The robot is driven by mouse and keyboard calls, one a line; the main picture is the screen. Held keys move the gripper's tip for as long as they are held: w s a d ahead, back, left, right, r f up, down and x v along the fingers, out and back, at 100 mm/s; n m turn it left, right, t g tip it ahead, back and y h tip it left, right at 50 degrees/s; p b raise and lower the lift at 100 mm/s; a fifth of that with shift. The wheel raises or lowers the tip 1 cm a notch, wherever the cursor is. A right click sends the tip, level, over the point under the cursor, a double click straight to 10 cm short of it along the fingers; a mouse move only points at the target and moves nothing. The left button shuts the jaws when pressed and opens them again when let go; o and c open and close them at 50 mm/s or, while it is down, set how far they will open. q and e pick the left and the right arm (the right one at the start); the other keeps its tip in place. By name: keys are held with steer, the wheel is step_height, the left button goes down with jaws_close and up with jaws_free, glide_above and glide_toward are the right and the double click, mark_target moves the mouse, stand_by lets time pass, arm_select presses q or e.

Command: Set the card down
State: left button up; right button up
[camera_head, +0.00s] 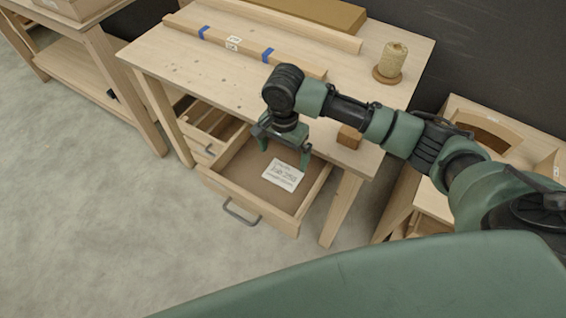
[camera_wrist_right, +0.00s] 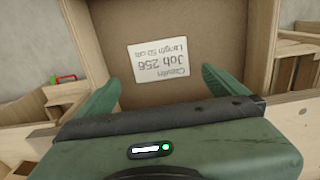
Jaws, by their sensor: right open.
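The white card (camera_head: 283,174) with printed text lies flat on the floor of the open drawer (camera_head: 251,207). In the right wrist view the gripper (camera_wrist_right: 160,85) is open and apart from the card. My left gripper is not in view.
The drawer is pulled out from the wooden workbench (camera_head: 190,75). A second, partly open drawer (camera_head: 205,145) is at its left. On the bench are a long wooden strip with blue tape (camera_head: 240,45), a twine spool (camera_head: 391,62) and a small wooden block (camera_head: 349,136).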

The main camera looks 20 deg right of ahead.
step_height(320, 180, up, 6)
steer(key=shift+f, duration=0.25)
stand_by(0.5)
